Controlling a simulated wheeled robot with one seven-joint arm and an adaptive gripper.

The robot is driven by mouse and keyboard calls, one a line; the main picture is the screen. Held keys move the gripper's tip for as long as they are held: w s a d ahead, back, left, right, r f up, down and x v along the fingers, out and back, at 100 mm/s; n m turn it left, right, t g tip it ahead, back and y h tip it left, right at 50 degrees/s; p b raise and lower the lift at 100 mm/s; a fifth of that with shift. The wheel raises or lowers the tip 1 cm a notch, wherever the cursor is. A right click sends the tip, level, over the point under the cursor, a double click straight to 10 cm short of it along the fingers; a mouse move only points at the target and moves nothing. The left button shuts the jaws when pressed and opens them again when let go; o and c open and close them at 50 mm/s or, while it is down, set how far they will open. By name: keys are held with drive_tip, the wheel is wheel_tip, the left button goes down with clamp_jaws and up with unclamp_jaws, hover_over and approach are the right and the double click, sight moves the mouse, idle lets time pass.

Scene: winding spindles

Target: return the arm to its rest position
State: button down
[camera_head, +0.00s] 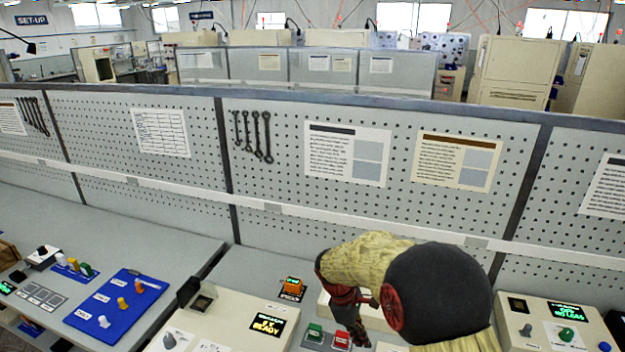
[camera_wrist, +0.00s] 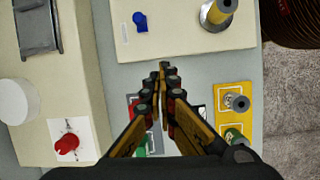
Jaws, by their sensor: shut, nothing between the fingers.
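My gripper (camera_wrist: 161,88) is shut in the wrist view, its two fingers meeting above the grey bench with nothing between them. In the head view my gripper (camera_head: 354,335) points down at the bench, partly hidden by my dark round arm joint. Below and around it in the wrist view are a cream panel with a blue knob (camera_wrist: 140,21) and a spindle (camera_wrist: 217,14), and a yellow plate (camera_wrist: 233,100) with posts. The fingers cover part of the bench and the green and red items there.
A cream machine with a READY display (camera_head: 268,324) stands left of my gripper. Another cream machine (camera_head: 558,325) stands at the right. A blue tray (camera_head: 118,312) lies farther left. A pegboard wall (camera_head: 270,190) closes off the back.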

drive_tip(key=s+d+r+m+t+y+b, duration=0.2)
drive_tip(key=s+r+m, duration=0.4)
drive_tip(key=s, duration=0.7)
drive_tip(key=s+d+r+m+t+y+b, duration=0.1)
drive_tip(key=s+d+r+m+t+b, duration=0.1)
drive_tip(key=s+r+m+t+b, duration=0.2)
drive_tip(key=s+r+m+b, duration=0.1)
drive_tip(key=s+r+m, duration=0.2)
drive_tip(key=s+r, duration=0.4)
drive_tip(key=shift+s+d+r+t+y+b, duration=0.2)
drive_tip(key=shift+s+d+t+y+b, duration=0.15)
drive_tip(key=shift+s, duration=0.95)
